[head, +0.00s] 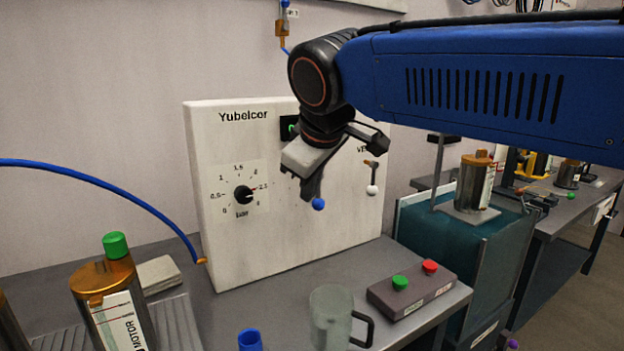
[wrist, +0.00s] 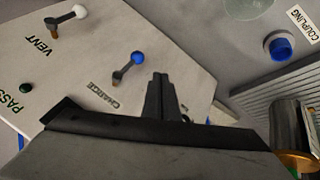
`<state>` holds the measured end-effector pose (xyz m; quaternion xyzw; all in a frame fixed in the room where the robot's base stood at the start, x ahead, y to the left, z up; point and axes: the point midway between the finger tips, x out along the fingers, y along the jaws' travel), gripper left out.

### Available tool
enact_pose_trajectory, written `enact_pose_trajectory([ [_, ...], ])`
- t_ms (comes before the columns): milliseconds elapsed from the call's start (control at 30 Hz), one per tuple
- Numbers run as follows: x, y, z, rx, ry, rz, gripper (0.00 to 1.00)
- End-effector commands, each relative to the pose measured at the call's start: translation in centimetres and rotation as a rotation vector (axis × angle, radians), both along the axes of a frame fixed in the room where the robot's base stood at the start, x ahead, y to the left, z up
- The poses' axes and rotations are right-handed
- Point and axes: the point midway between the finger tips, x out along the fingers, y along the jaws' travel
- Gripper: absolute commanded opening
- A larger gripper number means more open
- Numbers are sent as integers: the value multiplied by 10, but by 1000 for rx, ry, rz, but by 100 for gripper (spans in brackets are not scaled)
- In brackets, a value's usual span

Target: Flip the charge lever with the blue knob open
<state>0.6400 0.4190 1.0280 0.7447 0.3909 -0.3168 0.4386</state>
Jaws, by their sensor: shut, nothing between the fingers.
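The charge lever ends in a blue knob (head: 318,204), seen just below my gripper in the head view; my gripper hides the rest of that lever there. In the wrist view the whole charge lever (wrist: 127,68) shows beside the CHARGE label, pointing much the same way as the vent lever. My gripper (head: 309,190) is in front of the white panel, fingers together and empty. In the wrist view its fingertips (wrist: 159,77) appear close beside the blue knob, with a small gap in the picture. Whether they touch the lever in depth I cannot tell.
The vent lever with a white knob (head: 372,189) hangs to the right on the panel (head: 290,255). A dial (head: 243,194) is at left. A clear mug (head: 330,315) and a button box (head: 412,287) stand on the bench below. A blue hose (head: 110,185) arcs at left.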

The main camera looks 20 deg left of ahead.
Motion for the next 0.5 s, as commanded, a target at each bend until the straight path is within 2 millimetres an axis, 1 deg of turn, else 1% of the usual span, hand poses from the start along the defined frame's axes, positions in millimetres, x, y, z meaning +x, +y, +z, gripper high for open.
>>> enact_pose_trajectory([
  [33, 5, 2, -8, -2, 1, -2, 0],
  [300, 28, 16, -46, 0, 1, -1, 0],
  [400, 43, 13, -46, 1, 1, -3, 0],
  [500, 54, 12, -48, 0, 0, -2, 0],
])
